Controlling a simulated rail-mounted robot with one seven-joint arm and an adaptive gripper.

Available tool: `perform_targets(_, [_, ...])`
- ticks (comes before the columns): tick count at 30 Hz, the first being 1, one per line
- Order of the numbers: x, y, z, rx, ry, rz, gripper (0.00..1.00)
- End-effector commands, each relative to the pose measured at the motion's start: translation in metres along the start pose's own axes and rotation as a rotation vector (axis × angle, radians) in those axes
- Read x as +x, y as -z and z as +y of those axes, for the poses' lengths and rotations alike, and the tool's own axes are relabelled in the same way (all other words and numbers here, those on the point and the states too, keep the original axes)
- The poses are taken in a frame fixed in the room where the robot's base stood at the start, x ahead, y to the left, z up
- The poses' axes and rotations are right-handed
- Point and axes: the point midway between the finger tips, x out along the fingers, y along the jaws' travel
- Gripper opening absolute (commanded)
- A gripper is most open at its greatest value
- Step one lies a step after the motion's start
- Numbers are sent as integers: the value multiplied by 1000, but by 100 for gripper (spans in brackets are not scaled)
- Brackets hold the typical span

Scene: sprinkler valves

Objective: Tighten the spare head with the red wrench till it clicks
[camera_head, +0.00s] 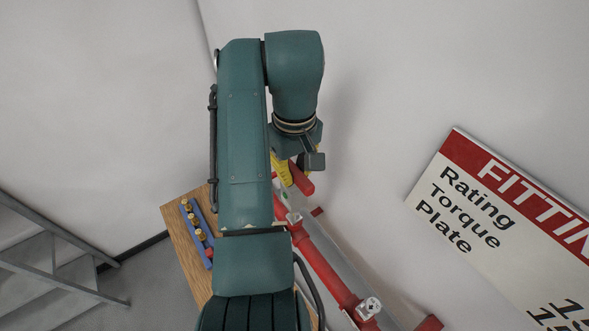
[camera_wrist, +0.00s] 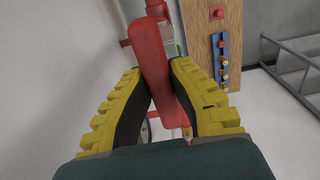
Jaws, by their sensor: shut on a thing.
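My gripper (camera_wrist: 155,72) has yellow fingers with black pads, shut on the thick red handle of the red wrench (camera_wrist: 150,45) in the wrist view. In the head view, my gripper (camera_head: 289,172) is partly hidden by my arm, and the red handle (camera_head: 301,179) sticks out beside a yellow finger, close to the red pipe (camera_head: 325,268). The wrench's jaw end is not clear in either view. Several small brass heads (camera_head: 196,220) stand in a blue rack (camera_head: 207,236). I cannot tell which head is the spare, nor whether the wrench is on it.
The blue rack lies on a wooden board (camera_head: 178,222), left of my arm. A silver fitting (camera_head: 368,307) sits on the pipe at lower right. A torque plate sign (camera_head: 480,200) is on the right wall. Grey metal stairs (camera_head: 60,255) stand at lower left.

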Motion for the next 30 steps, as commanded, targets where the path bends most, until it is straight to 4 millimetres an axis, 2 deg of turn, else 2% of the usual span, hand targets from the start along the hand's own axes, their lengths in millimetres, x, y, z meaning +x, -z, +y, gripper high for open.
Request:
perform_targets(16, [-1,0,0,0,-2,2,0])
perform_targets(30, [22,0,0,0,-2,2,0])
